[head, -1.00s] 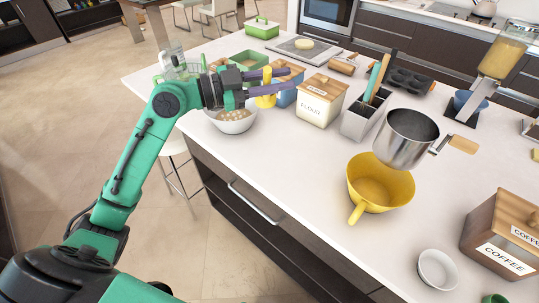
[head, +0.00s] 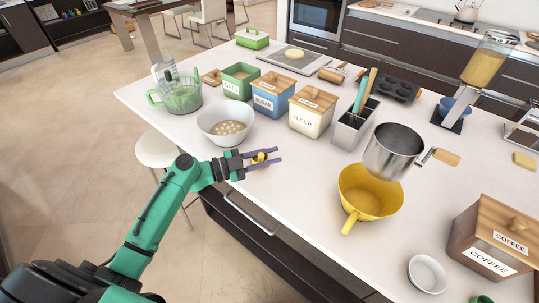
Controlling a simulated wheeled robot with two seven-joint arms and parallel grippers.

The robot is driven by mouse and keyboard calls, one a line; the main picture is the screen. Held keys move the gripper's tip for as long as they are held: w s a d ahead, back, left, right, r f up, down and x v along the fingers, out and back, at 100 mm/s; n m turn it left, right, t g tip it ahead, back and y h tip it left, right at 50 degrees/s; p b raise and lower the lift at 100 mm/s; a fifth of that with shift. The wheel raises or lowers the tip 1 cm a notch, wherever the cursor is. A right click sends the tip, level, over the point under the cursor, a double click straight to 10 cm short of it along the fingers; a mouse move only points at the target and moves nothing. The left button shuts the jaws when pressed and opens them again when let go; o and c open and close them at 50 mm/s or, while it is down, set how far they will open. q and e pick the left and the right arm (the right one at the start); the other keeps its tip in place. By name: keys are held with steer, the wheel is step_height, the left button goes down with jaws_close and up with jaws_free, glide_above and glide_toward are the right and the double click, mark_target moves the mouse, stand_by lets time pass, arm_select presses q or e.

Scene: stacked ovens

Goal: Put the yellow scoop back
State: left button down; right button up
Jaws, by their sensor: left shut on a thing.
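My left gripper (head: 263,160) is shut on the small yellow scoop (head: 259,157), of which only a little shows between the purple fingers. It holds the scoop near the counter's front edge, just right of and in front of the white bowl (head: 226,126), which has pale round pieces in it. Three lidded-style canisters stand behind: a green one marked OATS (head: 240,82), a blue one marked SUGAR (head: 272,95) and a cream one marked FLOUR (head: 311,113). The blue and cream ones have wooden lids on; the green one is open. My right gripper is not in view.
A yellow handled bowl (head: 370,192) and a metal sifter (head: 391,153) stand right of the gripper. A grey utensil holder (head: 352,129) is behind them. A coffee box (head: 490,240) and white dish (head: 427,274) are at right. The counter between gripper and yellow bowl is clear.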

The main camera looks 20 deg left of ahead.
arm_select(q)
steer(key=shift+f, duration=0.15)
steer(key=c, duration=0.7)
jaws_free()
steer(key=shift+a, duration=0.1)
steer(key=b+v, duration=0.2)
steer(key=v, duration=0.4)
steer(key=b+v, duration=0.3)
steer(key=v, duration=0.2)
steer(key=shift+s+a+r, duration=0.25)
steer(key=shift+s+a, duration=0.05)
